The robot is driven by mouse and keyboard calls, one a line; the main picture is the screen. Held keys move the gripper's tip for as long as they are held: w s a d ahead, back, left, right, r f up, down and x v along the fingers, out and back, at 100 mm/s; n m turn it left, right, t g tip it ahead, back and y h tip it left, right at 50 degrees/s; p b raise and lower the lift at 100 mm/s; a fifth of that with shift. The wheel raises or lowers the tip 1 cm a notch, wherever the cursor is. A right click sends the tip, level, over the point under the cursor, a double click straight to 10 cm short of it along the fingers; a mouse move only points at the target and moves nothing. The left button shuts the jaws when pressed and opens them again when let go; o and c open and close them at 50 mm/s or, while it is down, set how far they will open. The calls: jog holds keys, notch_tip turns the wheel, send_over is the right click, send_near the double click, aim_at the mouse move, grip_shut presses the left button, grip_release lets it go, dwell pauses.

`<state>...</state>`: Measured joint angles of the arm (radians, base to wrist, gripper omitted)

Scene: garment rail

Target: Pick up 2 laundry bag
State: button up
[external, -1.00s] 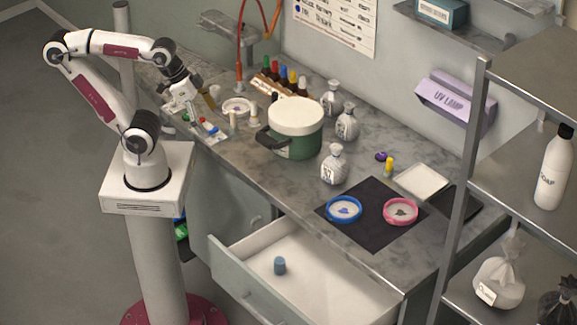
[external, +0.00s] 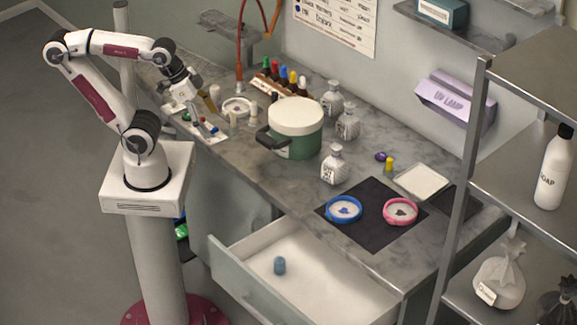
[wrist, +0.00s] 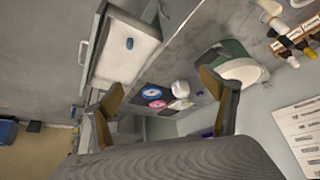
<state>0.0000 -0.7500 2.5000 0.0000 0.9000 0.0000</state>
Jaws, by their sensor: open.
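A pale tied bag with a small white label (external: 499,283) sits on the lower shelf of the rack at the far right of the external view. A dark tied bag (external: 558,302) is beside it, cut by the picture's right edge. No other bag can be made out. My gripper (external: 192,113) hangs over the left end of the counter, far from both bags. In the wrist view my gripper (wrist: 158,82) shows its two fingers wide apart with nothing held between them. The bags cannot be made out in the wrist view.
The counter holds a green pot (external: 295,138), several glass bottles (external: 334,165), and blue (external: 344,210) and pink (external: 400,211) dishes on a black mat. An open drawer (external: 320,285) juts out below. A metal rack post (external: 463,180) stands before the bags; a soap bottle (external: 553,170) is above them.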

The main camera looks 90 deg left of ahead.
jog(key=c, duration=1.1)
jog(key=shift+c, duration=0.2)
